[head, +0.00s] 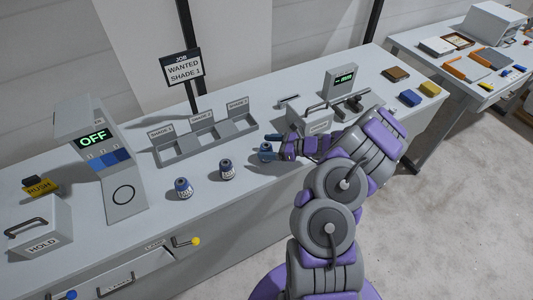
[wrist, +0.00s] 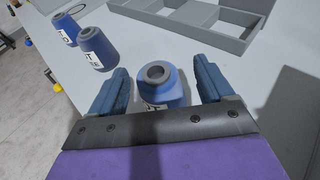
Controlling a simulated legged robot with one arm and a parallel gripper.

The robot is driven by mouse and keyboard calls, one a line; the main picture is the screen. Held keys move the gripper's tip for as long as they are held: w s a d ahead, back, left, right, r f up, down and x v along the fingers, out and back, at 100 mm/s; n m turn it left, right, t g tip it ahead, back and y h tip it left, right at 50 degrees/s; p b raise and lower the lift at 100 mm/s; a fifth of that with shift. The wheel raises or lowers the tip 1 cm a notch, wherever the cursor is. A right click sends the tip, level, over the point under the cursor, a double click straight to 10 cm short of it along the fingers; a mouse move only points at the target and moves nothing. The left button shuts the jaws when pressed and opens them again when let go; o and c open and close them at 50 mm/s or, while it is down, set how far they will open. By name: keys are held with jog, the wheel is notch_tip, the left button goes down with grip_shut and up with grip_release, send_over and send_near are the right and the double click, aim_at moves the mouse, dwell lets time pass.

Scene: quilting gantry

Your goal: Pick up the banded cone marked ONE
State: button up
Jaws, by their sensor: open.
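Three blue cones with white labels and grey tops stand on the grey bench. In the head view they are the left cone (head: 183,188), the middle cone (head: 227,169) and the right cone (head: 265,151). I cannot read which one is marked ONE. My gripper (head: 272,146) is open at the right cone. In the wrist view this cone (wrist: 163,90) stands upright between the two blue fingers of my gripper (wrist: 162,75), with a gap at each side. Its label is mostly hidden by the gripper body. The other two cones (wrist: 97,49) (wrist: 65,28) stand off to the left, their labels partly readable.
A grey tray with shade-labelled compartments (head: 207,142) stands behind the cones, with a sign reading "WANTED SHADE 1" (head: 184,70). A device showing "OFF" (head: 93,138) and a HOLD box (head: 40,228) are at left. A handled grey case and small display (head: 343,78) are behind my arm.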

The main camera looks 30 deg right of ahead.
jog(key=shift+w+a+f, duration=0.15)
jog(key=shift+w+a, duration=0.15)
jog(key=shift+a, duration=0.05)
jog(key=c, duration=1.1)
